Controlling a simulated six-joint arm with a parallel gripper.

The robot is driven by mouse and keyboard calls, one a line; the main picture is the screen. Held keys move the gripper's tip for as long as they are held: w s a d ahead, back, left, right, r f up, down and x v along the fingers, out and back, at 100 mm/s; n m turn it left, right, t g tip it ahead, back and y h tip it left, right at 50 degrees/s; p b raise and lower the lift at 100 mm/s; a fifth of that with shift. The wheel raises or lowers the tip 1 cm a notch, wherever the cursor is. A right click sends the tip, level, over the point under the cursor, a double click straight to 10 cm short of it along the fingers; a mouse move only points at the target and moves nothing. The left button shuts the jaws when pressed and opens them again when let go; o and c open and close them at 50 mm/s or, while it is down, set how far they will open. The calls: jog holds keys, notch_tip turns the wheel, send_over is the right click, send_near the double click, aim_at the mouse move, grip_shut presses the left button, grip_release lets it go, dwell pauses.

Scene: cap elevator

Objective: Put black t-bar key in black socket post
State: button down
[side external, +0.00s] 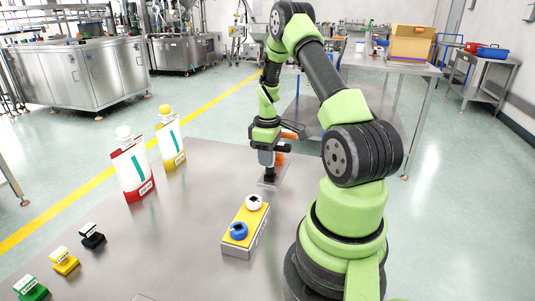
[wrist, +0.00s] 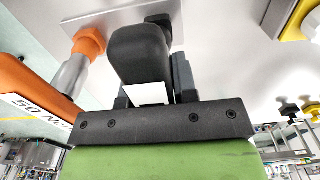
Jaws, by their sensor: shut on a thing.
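My gripper (side external: 268,160) points down over a small grey metal plate (side external: 285,176) near the middle of the table. In the side view a small black post (side external: 270,179) is right below the fingertips. I cannot tell whether key and post touch.
Two capped bottles (side external: 133,168) (side external: 170,140) stand at the left. Black, yellow and green labelled pieces (side external: 92,236) (side external: 65,260) (side external: 30,287) line the left front.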

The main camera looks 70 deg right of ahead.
jog(key=shift+f, duration=0.25)
jog(key=c, duration=0.8)
grip_release()
jog(key=shift+r, duration=0.1)
notch_tip(320, 180, up, 10)
jog(key=shift+f, duration=0.1)
